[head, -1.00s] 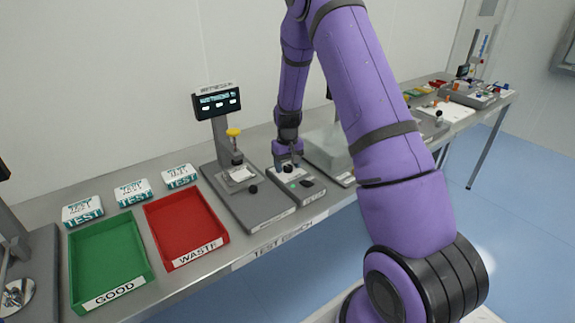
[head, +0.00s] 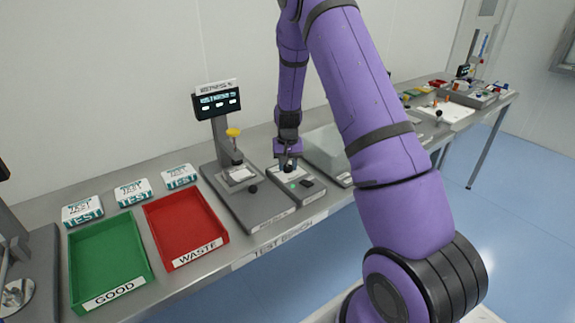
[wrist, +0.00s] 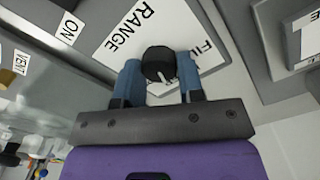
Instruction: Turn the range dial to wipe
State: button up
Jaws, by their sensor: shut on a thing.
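The range dial is a black round knob with a white pointer mark (wrist: 158,65), seen in the wrist view on a white plate (wrist: 125,60) lettered RANGE. Part of another word starting with "FIL" shows beside it; the rest is hidden. My gripper (wrist: 157,77) is shut on the dial, with one blue finger on each side of it. The dial's pointer faces towards my gripper's palm. In the head view my gripper (head: 288,164) points down onto the small grey box (head: 310,194) with a green spot. The dial is mostly hidden there.
A grey test stand with a display (head: 217,101) and yellow knob stands left of the box. A clear-covered unit (head: 325,150) stands close on the right. A red WASTE tray (head: 221,236) and a green GOOD tray (head: 147,282) lie further left on the bench.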

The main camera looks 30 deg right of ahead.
aim_at(288, 166)
jog(key=m, duration=0.4)
jog(key=shift+m, duration=1.8)
jog(key=o, duration=0.9)
notch_tip(288, 166, up, 11)
jog(key=shift+f, duration=0.1)
jog(key=shift+s, duration=0.1)
